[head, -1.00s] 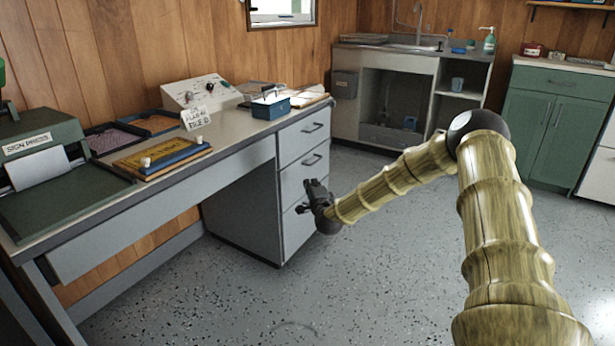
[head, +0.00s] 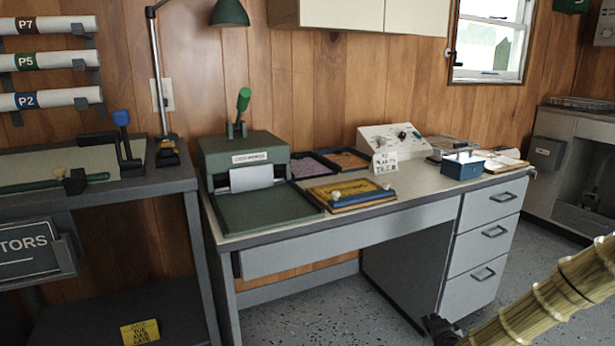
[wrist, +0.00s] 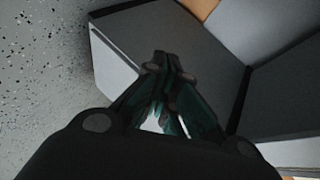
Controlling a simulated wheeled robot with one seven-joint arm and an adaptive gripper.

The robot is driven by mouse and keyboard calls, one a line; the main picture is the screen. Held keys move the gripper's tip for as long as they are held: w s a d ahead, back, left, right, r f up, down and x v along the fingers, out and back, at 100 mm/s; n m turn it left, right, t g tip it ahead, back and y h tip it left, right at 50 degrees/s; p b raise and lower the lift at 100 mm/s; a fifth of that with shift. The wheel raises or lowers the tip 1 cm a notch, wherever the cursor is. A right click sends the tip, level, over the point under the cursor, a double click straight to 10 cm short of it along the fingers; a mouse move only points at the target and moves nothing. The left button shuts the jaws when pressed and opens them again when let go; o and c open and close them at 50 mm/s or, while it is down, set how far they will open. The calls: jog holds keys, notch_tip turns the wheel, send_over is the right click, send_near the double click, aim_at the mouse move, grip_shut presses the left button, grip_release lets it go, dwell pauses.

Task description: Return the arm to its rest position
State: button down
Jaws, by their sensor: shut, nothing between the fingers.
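My gripper (head: 440,326) shows at the lower edge of the head view, in front of the desk's drawer unit and low, below the desk top. My arm (head: 560,292), ringed like bamboo, reaches in from the lower right. In the wrist view, my gripper (wrist: 168,70) has its fingers together with nothing between them. The grey side of the drawer unit (wrist: 180,40) lies beyond the fingertips, with speckled floor to the left. I cannot tell the exact gap between the fingers and the unit.
The desk (head: 300,228) bears a green sign press (head: 243,160), a yellow sign plate (head: 347,192) and a blue caddy (head: 462,167). Its grey drawers (head: 492,232) are shut. A workbench (head: 100,196) stands at the left. Speckled floor (head: 310,312) is open under the desk.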

jog(key=s+a+f+n+g+y, duration=0.1)
jog(key=s+a+f+n+g, duration=0.1)
jog(key=s+a+f, duration=0.4)
jog(key=s+a+f+n+g+y, duration=0.1)
jog(key=s+a+f+n+g, duration=0.2)
jog(key=s, duration=0.6)
jog(key=s+a+f+n+g, duration=0.2)
jog(key=s+a+f, duration=0.3)
jog(key=s, duration=0.2)
jog(key=s+a+f+n+g+h, duration=0.15)
jog(key=s+n+g, duration=0.55)
jog(key=s, duration=2.3)
notch_tip(320, 180, up, 34)
jog(key=w+p, duration=0.1)
jog(key=p, duration=3.4)
jog(key=shift+t, duration=0.3)
jog(key=shift+a+y, duration=0.1)
jog(key=shift+y, duration=0.15)
